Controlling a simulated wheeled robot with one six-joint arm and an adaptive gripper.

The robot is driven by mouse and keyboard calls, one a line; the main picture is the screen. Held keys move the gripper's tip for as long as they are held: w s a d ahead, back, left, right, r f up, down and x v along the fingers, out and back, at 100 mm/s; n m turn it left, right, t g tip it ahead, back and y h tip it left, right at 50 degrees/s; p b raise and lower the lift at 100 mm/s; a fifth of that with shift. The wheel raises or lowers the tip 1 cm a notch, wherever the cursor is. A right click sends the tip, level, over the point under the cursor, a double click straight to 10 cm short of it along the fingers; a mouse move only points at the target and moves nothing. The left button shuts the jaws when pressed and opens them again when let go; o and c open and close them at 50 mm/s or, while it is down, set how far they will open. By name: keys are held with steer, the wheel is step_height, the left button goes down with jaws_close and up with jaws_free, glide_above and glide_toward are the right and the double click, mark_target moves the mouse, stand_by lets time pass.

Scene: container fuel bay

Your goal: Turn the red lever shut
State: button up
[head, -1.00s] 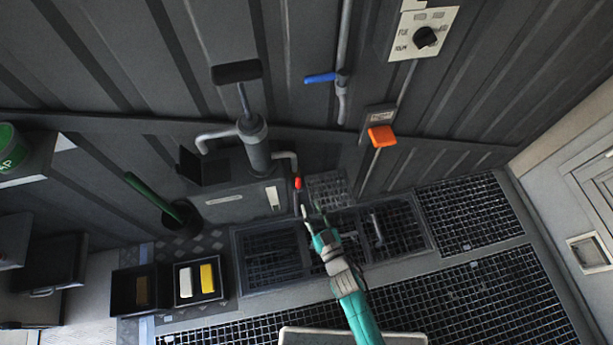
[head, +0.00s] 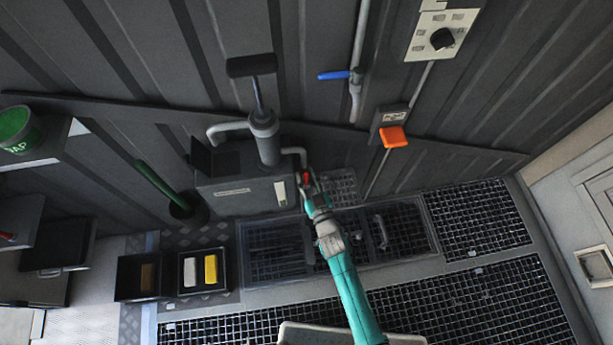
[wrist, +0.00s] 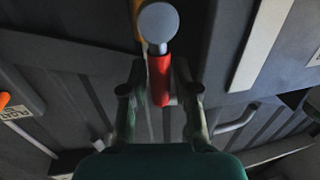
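The red lever (head: 305,177) is at the end of the outlet pipe, on the right side of the pump's grey cabinet (head: 236,198). In the wrist view the red lever (wrist: 159,78) hangs down from a round grey knob (wrist: 159,21). My gripper (head: 308,184) is at the lever and partly covers it in the head view. In the wrist view my gripper (wrist: 160,92) is open, with one finger on each side of the lever. A small gap shows on both sides, so the fingers look apart from it.
A grey hand pump (head: 264,138) stands on the cabinet. A blue lever (head: 333,75) and an orange switch (head: 394,137) are on the wall at the upper right. A green handle (head: 156,179) and a black tray (head: 190,291) are at the left. Floor grating lies below.

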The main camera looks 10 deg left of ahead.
jaws_close()
steer(key=shift+d, duration=0.1)
steer(key=w+d+f+m+t+h, duration=0.1)
steer(key=d+f+m, duration=0.4)
steer(key=m, duration=1.5)
steer(key=shift+w+t+h, duration=0.2)
steer(key=shift+t+h, duration=0.6)
steer(key=shift+t, duration=0.4)
steer(key=shift+a+f, duration=0.1)
steer(key=shift+f, duration=0.05)
